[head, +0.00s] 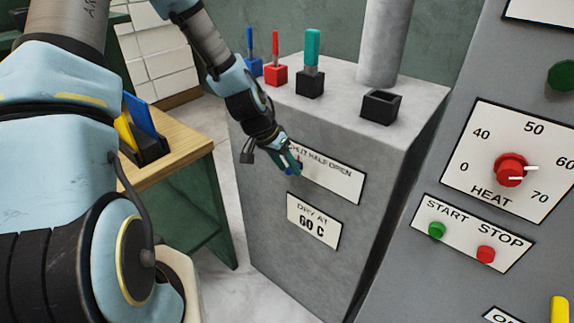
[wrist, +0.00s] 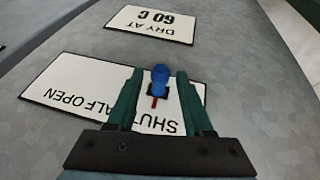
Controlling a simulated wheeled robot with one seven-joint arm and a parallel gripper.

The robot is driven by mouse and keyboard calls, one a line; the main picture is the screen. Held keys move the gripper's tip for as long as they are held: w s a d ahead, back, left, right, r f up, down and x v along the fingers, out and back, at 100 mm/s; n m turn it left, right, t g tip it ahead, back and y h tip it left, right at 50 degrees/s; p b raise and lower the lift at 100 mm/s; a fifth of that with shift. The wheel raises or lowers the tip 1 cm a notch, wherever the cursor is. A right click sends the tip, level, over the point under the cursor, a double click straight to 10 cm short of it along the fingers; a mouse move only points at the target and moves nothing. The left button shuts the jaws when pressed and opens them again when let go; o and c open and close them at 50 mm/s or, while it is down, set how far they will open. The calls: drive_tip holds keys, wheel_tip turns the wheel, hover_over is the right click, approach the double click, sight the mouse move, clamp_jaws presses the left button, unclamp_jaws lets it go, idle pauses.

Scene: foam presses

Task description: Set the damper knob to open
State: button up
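The damper knob is a blue knob (wrist: 160,77) on a small dark base with a red pointer mark, on the white plate (wrist: 62,84) lettered SHUT, HALF, OPEN. In the wrist view the plate is upside down and the red mark is at the SHUT end. The head view shows the plate (head: 335,183) on the grey cabinet's front. My gripper (wrist: 160,80) is open, its green fingers on both sides of the knob with small gaps visible. In the head view my gripper (head: 293,164) is at the plate's left end and mostly hides the knob.
A DRY AT 60 C label (head: 314,221) is below the plate. Blue (head: 253,66), red (head: 276,73) and teal (head: 311,80) tools stand on the cabinet's top by an empty black holder (head: 380,106). A HEAT dial panel (head: 508,158) is at right, a wooden table (head: 177,150) at left.

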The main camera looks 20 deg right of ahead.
clamp_jaws()
drive_tip(key=shift+s, duration=0.1)
idle(1.1)
